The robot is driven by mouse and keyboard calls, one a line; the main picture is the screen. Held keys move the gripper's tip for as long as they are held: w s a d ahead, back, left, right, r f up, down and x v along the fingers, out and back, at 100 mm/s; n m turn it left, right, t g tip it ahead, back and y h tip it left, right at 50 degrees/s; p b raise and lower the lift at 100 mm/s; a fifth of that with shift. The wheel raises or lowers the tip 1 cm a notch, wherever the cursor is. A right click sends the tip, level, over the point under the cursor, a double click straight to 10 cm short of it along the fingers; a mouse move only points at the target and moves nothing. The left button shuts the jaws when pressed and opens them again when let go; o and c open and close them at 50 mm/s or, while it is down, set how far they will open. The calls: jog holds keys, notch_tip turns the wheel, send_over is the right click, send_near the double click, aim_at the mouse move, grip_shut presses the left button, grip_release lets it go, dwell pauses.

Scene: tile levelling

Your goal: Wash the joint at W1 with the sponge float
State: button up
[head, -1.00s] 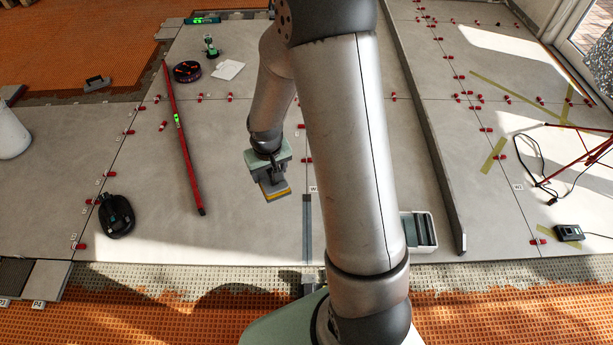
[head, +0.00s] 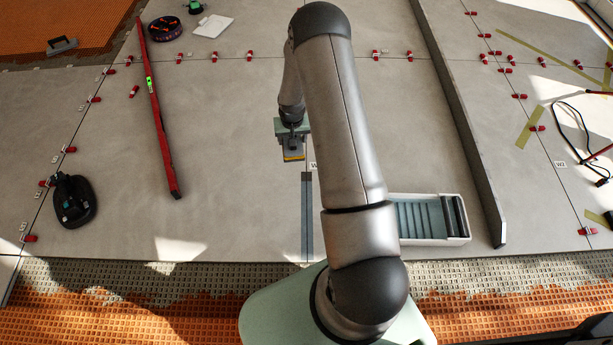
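My gripper (head: 292,140) is at the middle of the head view, pointing down over the large grey tiles. The sponge float (head: 293,155), a grey block with a yellow edge, is at its end, and the gripper appears shut on it. The fingers themselves are too small to see clearly. A dark grey joint strip (head: 307,215) runs from just below the float toward the front tile edge. A small white label (head: 314,166), partly hidden by my arm, stands at its far end; only a "W" reads. Whether the float touches the tile cannot be told.
A wash tray (head: 432,240) with rollers stands right of my arm. A long grey straightedge (head: 480,190) lies beyond it. A red level (head: 158,120) and a black suction cup tool (head: 73,200) lie left. Red clips line the other joints. Tile between level and float is clear.

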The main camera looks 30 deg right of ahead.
jog(key=shift+m, duration=0.7)
jog(key=shift+w+d+f+b, duration=0.2)
jog(key=shift+d+f+b, duration=0.8)
jog(key=shift+f+b, duration=2.35)
jog(key=shift+w+d+f+b, duration=0.25)
jog(key=shift+d+f+b, duration=0.8)
jog(key=shift+f, duration=4.65)
jog(key=shift+w+d+f+b, duration=0.2)
jog(key=shift+d+f+b, duration=0.7)
jog(key=shift+f+b, duration=2.5)
notch_tip(320, 180, down, 2)
jog(key=shift+f+p, duration=0.25)
jog(key=shift+p, duration=0.85)
jog(key=shift+f, duration=0.65)
jog(key=shift+s, duration=0.15)
jog(key=shift+s+a+p, duration=0.45)
jog(key=shift+s+p, duration=0.05)
jog(key=shift+s, duration=0.35)
jog(key=shift+s+a+p, duration=0.4)
jog(key=shift+s+p, duration=0.1)
jog(key=shift+s, duration=0.35)
jog(key=shift+s, duration=0.1)
jog(key=shift+s+a+p, duration=0.25)
jog(key=shift+s+p, duration=0.15)
jog(key=shift+s, duration=0.1)
jog(key=shift+s+a, duration=0.45)
jog(key=shift+s, duration=0.3)
